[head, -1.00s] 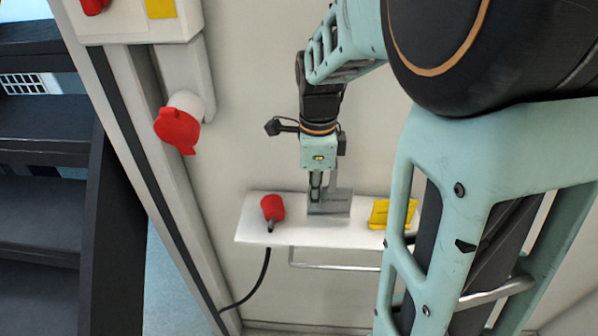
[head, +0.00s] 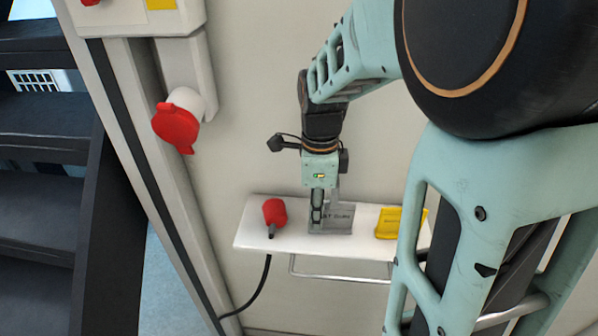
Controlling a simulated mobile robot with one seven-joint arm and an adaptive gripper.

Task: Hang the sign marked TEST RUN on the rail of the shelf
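A grey sign (head: 338,219) is at the white shelf (head: 285,232), with dark lettering partly hidden by my gripper; the visible part seems to end in "ST RUN", but it is small and blurred. My gripper (head: 317,222) points down at the left part of this sign, its fingers overlapping it in the picture. I cannot tell whether the fingers are closed on the sign or only in front of it. The metal rail (head: 340,278) runs along below the shelf's front edge, with its right part hidden behind my arm.
A red plug-like object (head: 274,212) lies on the shelf at the left, with a black cable hanging below. A yellow sign (head: 389,222) is on the shelf at the right, close to my arm. A red-capped socket (head: 177,126) sticks out from the wall at the left.

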